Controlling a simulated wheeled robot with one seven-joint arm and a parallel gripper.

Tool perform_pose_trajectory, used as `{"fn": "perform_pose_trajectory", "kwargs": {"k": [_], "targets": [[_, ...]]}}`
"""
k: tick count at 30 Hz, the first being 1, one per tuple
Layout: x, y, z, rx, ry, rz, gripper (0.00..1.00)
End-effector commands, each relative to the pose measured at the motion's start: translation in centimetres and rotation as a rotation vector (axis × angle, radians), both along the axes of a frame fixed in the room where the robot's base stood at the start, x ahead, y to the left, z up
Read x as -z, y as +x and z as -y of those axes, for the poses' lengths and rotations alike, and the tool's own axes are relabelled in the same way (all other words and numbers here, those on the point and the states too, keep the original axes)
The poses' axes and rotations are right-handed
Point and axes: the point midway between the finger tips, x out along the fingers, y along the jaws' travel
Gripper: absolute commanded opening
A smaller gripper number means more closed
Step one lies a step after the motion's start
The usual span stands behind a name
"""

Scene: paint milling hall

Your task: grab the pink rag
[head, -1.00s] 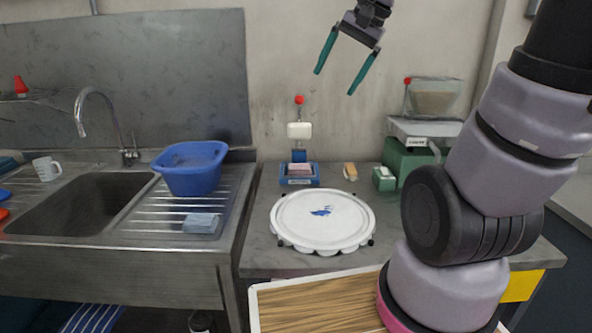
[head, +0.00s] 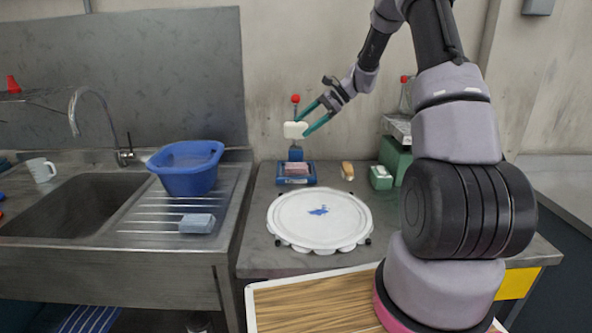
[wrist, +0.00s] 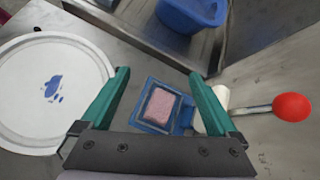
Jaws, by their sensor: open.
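The pink rag (head: 296,169) looks like a small folded block and lies in a shallow blue tray (head: 283,181) at the back of the steel table, near the wall. In the wrist view the pink rag (wrist: 162,106) shows between my fingers, inside the blue tray (wrist: 145,126). My gripper (head: 304,125) has two teal fingers, is open and empty, and is above the tray beside a white block. In the wrist view my gripper (wrist: 160,75) frames the rag without touching it.
A round white lid (head: 320,215) lies in front. A yellow-brown block (head: 347,171) and a green box (head: 381,177) are right. A blue basin (head: 186,167) stands left.

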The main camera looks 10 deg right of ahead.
Motion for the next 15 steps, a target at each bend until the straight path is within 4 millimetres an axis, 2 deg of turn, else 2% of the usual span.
{"fn": "perform_pose_trajectory", "kwargs": {"k": [1, 9, 12, 15], "targets": [[2.1, 1.0, 0.3, 0.028, 0.038, -0.037, 0.95], [10.9, 5.1, 2.0, 0.18, 0.237, -0.194, 0.95], [13.2, 5.9, 2.3, 0.218, 0.289, -0.232, 0.95], [14.6, 6.4, 2.6, 0.244, 0.32, -0.253, 0.95]]}}
